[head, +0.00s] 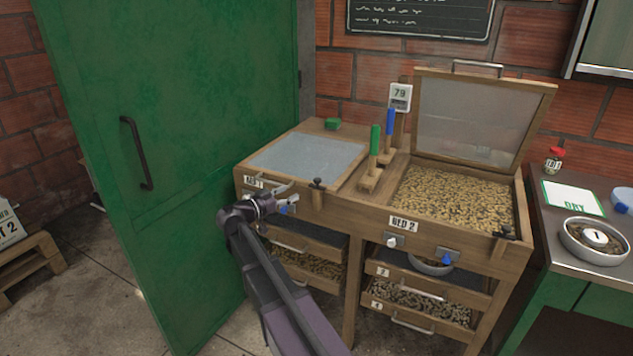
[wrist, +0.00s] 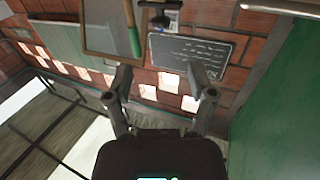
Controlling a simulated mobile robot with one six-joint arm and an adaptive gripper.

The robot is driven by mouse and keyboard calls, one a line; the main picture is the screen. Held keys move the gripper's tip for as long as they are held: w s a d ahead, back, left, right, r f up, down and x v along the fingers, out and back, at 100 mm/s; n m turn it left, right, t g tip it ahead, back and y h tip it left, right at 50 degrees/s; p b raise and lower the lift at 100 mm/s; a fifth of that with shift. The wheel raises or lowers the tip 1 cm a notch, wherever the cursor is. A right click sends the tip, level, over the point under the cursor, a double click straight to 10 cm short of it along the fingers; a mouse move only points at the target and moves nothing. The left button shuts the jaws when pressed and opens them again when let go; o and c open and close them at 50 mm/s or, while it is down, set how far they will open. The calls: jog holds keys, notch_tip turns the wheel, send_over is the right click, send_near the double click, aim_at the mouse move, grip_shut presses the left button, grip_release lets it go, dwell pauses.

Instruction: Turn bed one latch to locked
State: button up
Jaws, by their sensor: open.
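The bed one unit is the left half of the wooden dryer in the head view, with its BED 1 label (head: 254,182) partly behind my gripper. A small black fitting (head: 317,184) stands on the front rail at the right of bed one's lid (head: 307,158); it looks like the latch, but I cannot tell its setting. My gripper (head: 289,197) is open and empty in front of bed one's front panel, left of and slightly below that fitting.
Bed two (head: 455,200) stands at the right, lid raised, full of beans. A similar black fitting (head: 505,232) is at its right corner. Green (head: 375,140) and blue (head: 390,122) handles stand between the beds. A large green door (head: 180,150) is close on the left.

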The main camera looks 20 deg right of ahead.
aim_at(315, 182)
jog(key=x, duration=1.1)
jog(key=shift+w+d, duration=0.1)
jog(key=shift+d, duration=0.3)
jog(key=shift+c, duration=0.2)
